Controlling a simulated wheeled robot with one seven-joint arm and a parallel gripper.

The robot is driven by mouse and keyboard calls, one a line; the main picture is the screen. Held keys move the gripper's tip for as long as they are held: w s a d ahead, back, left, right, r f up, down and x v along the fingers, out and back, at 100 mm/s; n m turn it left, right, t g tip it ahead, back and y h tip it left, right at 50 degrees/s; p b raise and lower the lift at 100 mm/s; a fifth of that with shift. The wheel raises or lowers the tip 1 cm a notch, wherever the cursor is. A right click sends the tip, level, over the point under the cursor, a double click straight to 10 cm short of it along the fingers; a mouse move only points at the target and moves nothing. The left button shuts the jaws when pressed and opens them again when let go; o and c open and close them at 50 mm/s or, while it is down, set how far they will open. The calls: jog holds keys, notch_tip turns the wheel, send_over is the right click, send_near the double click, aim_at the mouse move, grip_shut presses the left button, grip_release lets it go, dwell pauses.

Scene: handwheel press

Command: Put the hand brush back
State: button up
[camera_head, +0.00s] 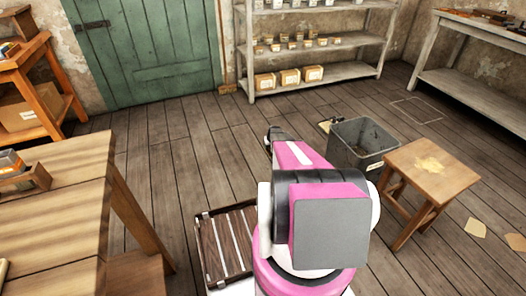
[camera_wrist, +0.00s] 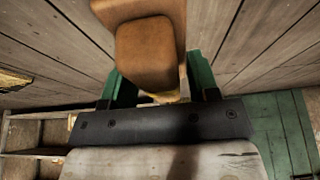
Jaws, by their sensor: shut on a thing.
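My gripper (camera_wrist: 160,88) shows in the wrist view with its two green fingers shut on a brown wooden thing, which I take to be the hand brush (camera_wrist: 147,52). The brush fills the gap between the fingers, and a little pale yellow shows under its edge, perhaps bristles. It is held in the air, with floorboards behind it. In the head view my pink and white arm reaches forward over the floor, and it hides the brush and most of the gripper.
A grey bin (camera_head: 358,150) and a wooden stool (camera_head: 428,172) stand right of my arm. A workbench (camera_head: 60,205) is at left, with a slatted crate (camera_head: 226,243) on the floor. Shelves (camera_head: 320,50) and a green door (camera_head: 145,50) are at the back. The middle floor is clear.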

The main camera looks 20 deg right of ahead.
jog(key=shift+w+a+f, duration=0.25)
jog(key=shift+w+f, duration=1.4)
jog(key=shift+w+a+f, duration=0.2)
jog(key=shift+w+f, duration=1.5)
jog(key=shift+w+a+f, duration=0.25)
jog(key=shift+w+f, duration=1.4)
jog(key=shift+f, duration=0.15)
jog(key=o, duration=0.8)
